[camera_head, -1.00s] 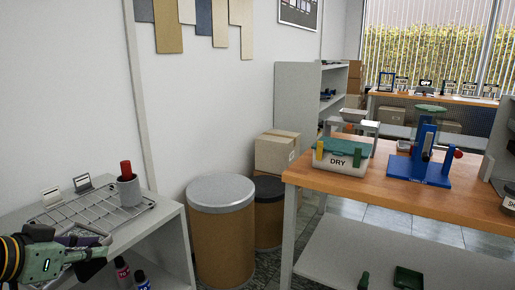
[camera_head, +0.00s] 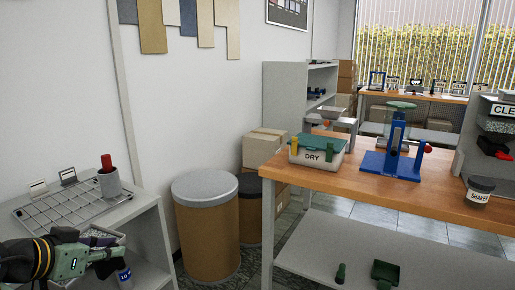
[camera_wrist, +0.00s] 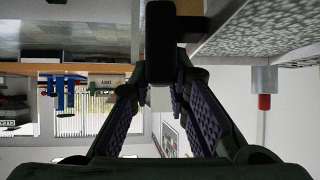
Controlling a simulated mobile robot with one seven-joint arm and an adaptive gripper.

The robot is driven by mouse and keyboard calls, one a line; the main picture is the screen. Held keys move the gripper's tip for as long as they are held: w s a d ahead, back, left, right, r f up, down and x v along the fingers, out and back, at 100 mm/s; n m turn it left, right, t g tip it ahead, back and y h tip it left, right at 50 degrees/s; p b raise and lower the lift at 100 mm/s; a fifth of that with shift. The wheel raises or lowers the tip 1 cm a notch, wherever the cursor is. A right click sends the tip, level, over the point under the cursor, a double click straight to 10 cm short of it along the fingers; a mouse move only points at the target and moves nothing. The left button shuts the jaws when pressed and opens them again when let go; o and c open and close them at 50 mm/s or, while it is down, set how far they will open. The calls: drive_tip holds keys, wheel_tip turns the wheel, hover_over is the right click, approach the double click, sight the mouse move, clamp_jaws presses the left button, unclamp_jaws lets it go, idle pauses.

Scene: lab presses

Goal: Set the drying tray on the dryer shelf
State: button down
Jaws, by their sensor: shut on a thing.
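My gripper (camera_head: 98,258) is at the lower left of the head view, in front of the grey shelf unit (camera_head: 140,222). It is shut on the drying tray, a pale, shallow tray (camera_head: 103,236) partly hidden behind it. In the wrist view, which is upside down, a speckled grey tray-like surface (camera_wrist: 270,25) fills the upper right. A dark upright piece (camera_wrist: 160,45) shows between the fingers. A wire rack (camera_head: 72,204) lies on the unit's top. I see no label naming a dryer shelf.
A labelled bottle (camera_head: 124,277) is below the unit's top. A lidded drum (camera_head: 206,235) stands beside it. The wooden bench (camera_head: 380,188) holds a DRY box (camera_head: 318,154) and a blue press (camera_head: 393,155).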

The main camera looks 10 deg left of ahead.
drive_tip(key=w+d+f, duration=0.8)
drive_tip(key=f, duration=0.2)
drive_tip(key=w+d+f, duration=0.7)
drive_tip(key=d+f, duration=0.1)
drive_tip(key=f, duration=0.3)
drive_tip(key=s+d+f+m+h, duration=0.1)
drive_tip(key=s+d+f, duration=0.1)
drive_tip(key=d+f, duration=1.55)
wheel_tip(320, 180, down, 10)
drive_tip(key=w+d+n+y, duration=0.2)
drive_tip(key=n+y, duration=0.1)
drive_tip(key=shift+d+b, duration=0.4)
drive_tip(key=shift+b, duration=0.05)
drive_tip(key=shift+a+f, duration=0.1)
